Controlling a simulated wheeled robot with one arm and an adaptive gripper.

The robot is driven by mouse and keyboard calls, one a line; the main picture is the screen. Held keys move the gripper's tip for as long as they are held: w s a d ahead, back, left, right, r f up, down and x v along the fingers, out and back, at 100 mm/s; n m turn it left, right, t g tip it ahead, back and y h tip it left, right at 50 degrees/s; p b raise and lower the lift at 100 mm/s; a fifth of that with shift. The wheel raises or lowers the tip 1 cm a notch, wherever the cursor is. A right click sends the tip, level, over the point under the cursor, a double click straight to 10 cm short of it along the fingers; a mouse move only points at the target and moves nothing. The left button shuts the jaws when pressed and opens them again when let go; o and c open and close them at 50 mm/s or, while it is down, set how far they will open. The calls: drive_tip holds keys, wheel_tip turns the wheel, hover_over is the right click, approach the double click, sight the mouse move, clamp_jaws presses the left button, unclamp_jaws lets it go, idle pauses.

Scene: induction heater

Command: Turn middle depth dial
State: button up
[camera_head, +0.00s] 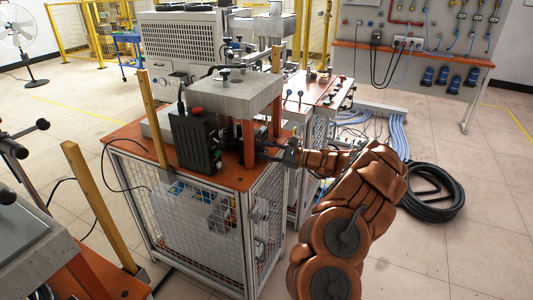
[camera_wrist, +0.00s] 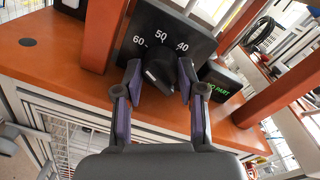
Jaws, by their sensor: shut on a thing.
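The depth dial is a black knob (camera_wrist: 160,70) on a dark panel (camera_wrist: 148,22) marked 60, 50 and 40 in the wrist view. The numbers sit in an arc above the knob, with 50 at the top. My gripper (camera_wrist: 160,77) has its two fingers around the knob, one on each side, and is shut on it. In the head view my gripper (camera_head: 268,146) reaches in at the right side of the orange-topped machine (camera_head: 228,182). The knob is hidden there by the machine's posts and my gripper.
Orange posts (camera_wrist: 101,35) stand left and right of the panel, close to my gripper. A black box with green lettering (camera_wrist: 226,90) sits right of the knob. In the head view a black control box (camera_head: 193,142) stands on the machine, and coiled black hose (camera_head: 437,192) lies on the floor.

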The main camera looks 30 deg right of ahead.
idle(0.7)
drive_tip(key=o, duration=1.1)
drive_tip(key=shift+s, duration=0.1)
drive_tip(key=v, duration=1.1)
drive_tip(key=shift+s+d, duration=0.3)
drive_tip(key=shift+a+r, duration=0.1)
